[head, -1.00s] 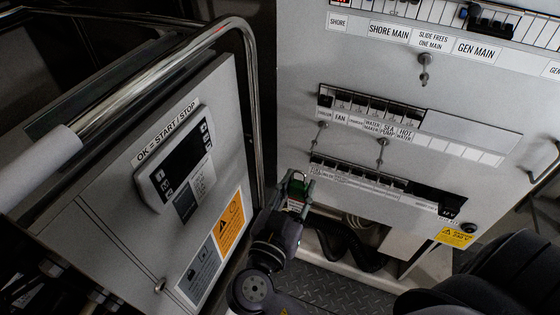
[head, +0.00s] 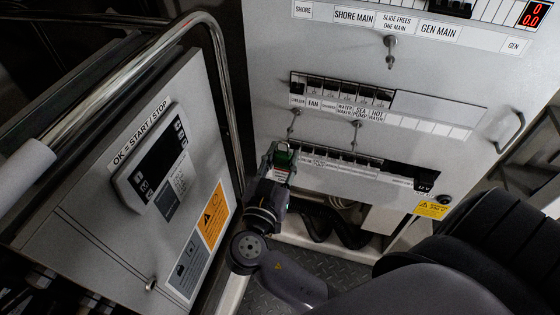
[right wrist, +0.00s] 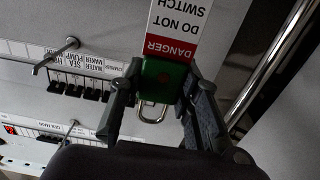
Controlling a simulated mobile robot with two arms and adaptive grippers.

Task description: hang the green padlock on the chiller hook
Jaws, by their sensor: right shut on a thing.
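The green padlock (head: 282,157) is held between the fingers of my right gripper (head: 279,154), in front of the white panel. In the right wrist view the padlock (right wrist: 165,76) sits between both fingers, its metal shackle (right wrist: 152,112) showing below the green body. A red and white danger tag (right wrist: 174,30) hangs with it. The chiller hook (head: 294,121) sticks out below the chiller label, just above and right of the padlock in the head view. The padlock is apart from it there. I cannot make this hook out in the right wrist view. My left gripper is not in view.
Another hook (head: 356,131) is below the sea pump and hot water labels, and a third (head: 390,48) is higher up. A start/stop control box (head: 145,160) and a metal rail (head: 213,38) stand at the left. A dark seat (head: 470,245) fills the lower right.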

